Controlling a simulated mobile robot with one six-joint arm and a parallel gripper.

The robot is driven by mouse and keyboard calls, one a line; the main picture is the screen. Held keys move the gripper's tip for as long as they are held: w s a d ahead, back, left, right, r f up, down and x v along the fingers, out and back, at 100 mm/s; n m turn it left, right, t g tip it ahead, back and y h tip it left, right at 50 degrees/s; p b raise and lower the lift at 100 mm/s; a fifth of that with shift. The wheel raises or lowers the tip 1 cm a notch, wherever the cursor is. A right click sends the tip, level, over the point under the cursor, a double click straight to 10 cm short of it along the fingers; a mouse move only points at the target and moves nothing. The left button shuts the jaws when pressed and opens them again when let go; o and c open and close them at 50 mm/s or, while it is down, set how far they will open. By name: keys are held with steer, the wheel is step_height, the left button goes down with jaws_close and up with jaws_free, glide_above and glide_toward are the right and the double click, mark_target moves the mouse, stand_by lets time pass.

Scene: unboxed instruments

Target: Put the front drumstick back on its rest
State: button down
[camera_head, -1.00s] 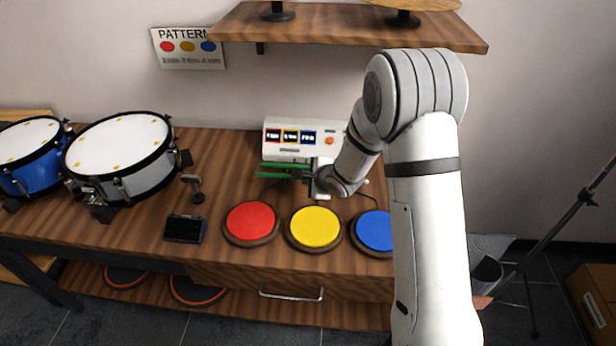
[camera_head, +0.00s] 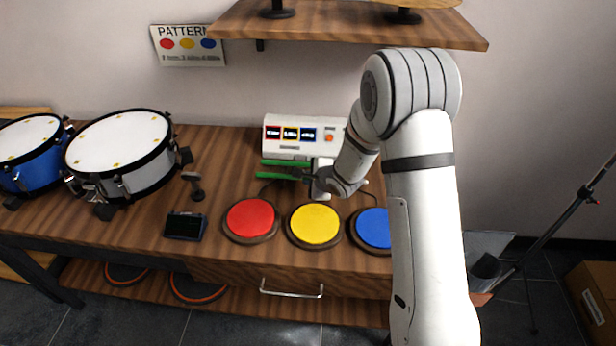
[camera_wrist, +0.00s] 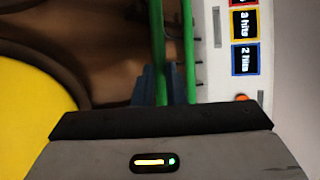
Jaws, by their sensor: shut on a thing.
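Two green drumsticks lie side by side in front of a white console (camera_head: 300,139). My gripper (camera_head: 307,179) is shut on the front drumstick (camera_head: 280,176), near its right part in the head view. In the wrist view the front drumstick (camera_wrist: 157,45) passes between the bluish fingers (camera_wrist: 162,86). The rear drumstick (camera_wrist: 188,50) runs beside it, closer to the console; it also shows in the head view (camera_head: 284,162). Small dark pegs (camera_wrist: 198,64) stick out from the console. Whether the front drumstick touches a rest is hidden.
Red (camera_head: 250,217), yellow (camera_head: 314,224) and blue (camera_head: 373,228) pads stand in front of the sticks. A dark tablet (camera_head: 185,226) and small stand (camera_head: 194,187) are to the left, with drums (camera_head: 120,145) beyond. A shelf (camera_head: 330,25) hangs above.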

steer(key=shift+f, duration=0.2)
steer(key=c, duration=1.4)
jaws_free()
steer(key=p+v, duration=0.1)
steer(key=v, duration=0.6)
steer(key=shift+s+d+r, duration=0.2)
steer(key=shift+s+r, duration=0.05)
